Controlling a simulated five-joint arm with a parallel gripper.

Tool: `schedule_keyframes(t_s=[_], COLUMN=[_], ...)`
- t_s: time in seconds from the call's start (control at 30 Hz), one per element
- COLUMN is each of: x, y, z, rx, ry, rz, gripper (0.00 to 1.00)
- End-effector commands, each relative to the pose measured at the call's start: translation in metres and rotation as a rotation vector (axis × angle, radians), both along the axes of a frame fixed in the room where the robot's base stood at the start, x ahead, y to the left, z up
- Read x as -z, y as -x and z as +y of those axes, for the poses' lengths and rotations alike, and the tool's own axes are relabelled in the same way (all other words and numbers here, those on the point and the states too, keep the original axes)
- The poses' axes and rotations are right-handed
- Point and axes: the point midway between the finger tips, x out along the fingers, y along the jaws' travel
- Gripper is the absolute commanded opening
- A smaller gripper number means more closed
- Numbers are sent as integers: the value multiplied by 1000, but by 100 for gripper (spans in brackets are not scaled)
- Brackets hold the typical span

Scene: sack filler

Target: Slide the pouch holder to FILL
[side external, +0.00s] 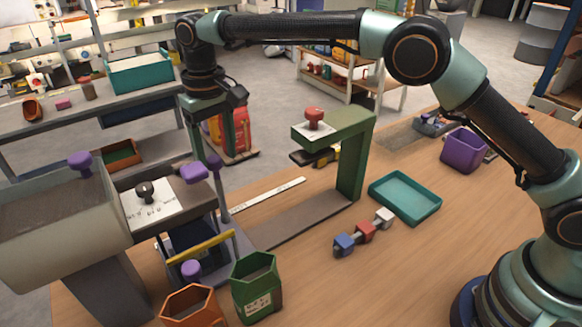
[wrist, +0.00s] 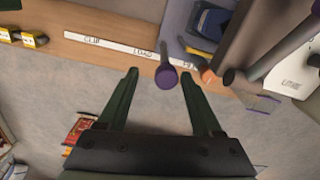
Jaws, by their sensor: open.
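The pouch holder is a grey carriage (side external: 240,262) with a dark blue pouch (wrist: 210,20) in it, under the hopper's outlet. It has an upright purple-knobbed handle (side external: 215,163); the knob (wrist: 166,76) also shows in the wrist view. A white strip (wrist: 115,42) reads CLIP and LOAD, with a third word partly hidden beside the knob. The carriage stands past LOAD, at the third-word end. My gripper (side external: 213,157) is open; in the wrist view (wrist: 159,74) the knob appears between its fingertips. I cannot tell whether either finger touches it.
A cream hopper (side external: 60,225) stands at left. A green press frame (side external: 350,155) with a red knob rises over the track's other end. An orange cup (side external: 190,308) and a green bin (side external: 256,290) stand in front. A teal tray (side external: 405,198) and coloured blocks (side external: 365,231) lie right.

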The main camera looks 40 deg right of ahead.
Motion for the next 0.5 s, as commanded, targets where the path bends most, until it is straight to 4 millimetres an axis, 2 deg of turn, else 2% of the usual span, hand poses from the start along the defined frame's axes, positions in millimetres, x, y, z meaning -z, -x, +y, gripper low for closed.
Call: schedule_keyframes(t_s=[0.5], x=[0], y=[0], z=[-90], rx=[4], ry=[1], rz=[2], gripper=[67])
